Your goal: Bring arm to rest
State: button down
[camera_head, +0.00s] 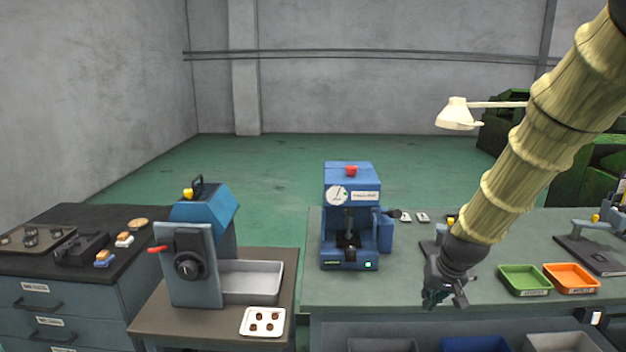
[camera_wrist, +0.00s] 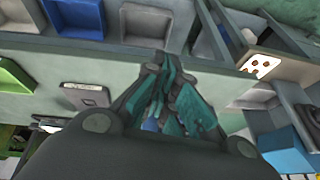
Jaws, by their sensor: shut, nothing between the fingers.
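My gripper (camera_head: 437,297) hangs from my bamboo-like arm, right of the middle in the head view, and appears above the front part of the grey-green workbench (camera_head: 330,300). Its fingers are shut and hold nothing. In the wrist view my gripper (camera_wrist: 165,100) fills the middle, with its teal finger pads together. My arm slants down from the upper right corner and hides part of the bench behind it.
A blue press (camera_head: 349,215) stands on the bench left of my gripper. A green tray (camera_head: 523,280) and an orange tray (camera_head: 571,278) lie to its right. A blue-grey machine (camera_head: 195,245) and a white plate (camera_head: 262,322) are on a separate table. A cream lamp (camera_head: 457,115) stands behind.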

jog(key=s+a+f+g, duration=0.1)
jog(key=s+f, duration=0.8)
jog(key=f, duration=0.4)
jog(key=s+a+f+g, duration=0.1)
jog(key=s+f, duration=0.7)
jog(key=f, duration=0.4)
jog(key=s+a+f, duration=0.1)
jog(key=s+f, duration=0.3)
jog(key=s, duration=0.4)
jog(key=s+a+f+g, duration=0.1)
jog(key=s+f, duration=0.3)
jog(key=s, duration=0.4)
jog(key=s+a+f+n+g, duration=0.1)
jog(key=s+f, duration=0.3)
jog(key=s, duration=0.4)
jog(key=shift+s+a+f+h, duration=0.2)
jog(key=shift+s+a+h, duration=0.1)
jog(key=shift+s+a, duration=0.05)
